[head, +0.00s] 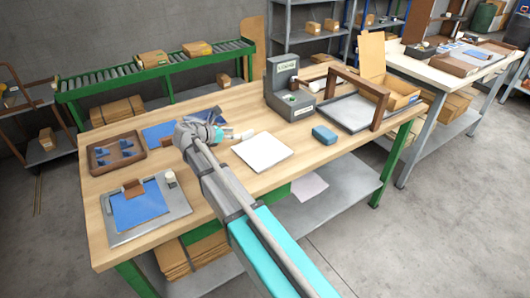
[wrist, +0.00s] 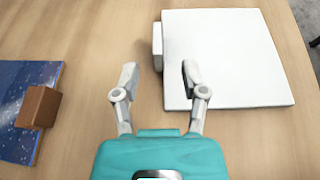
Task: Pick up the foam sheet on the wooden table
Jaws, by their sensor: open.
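The foam sheet (head: 262,151) looks like a thin white square, lying flat on the wooden table (head: 285,187). In the wrist view the white sheet (wrist: 228,60) fills the upper right. My gripper (wrist: 159,72) is open with nothing between its fingers. I cannot tell the height of the fingers above the sheet.
A blue sheet (wrist: 22,85) with a brown block (wrist: 38,107) lies left of my gripper. A blue block (head: 325,135), a grey machine (head: 283,83) and a brown frame (head: 381,107) stand to the right. A brown tray (head: 139,160) and a grey board (head: 180,208) lie left.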

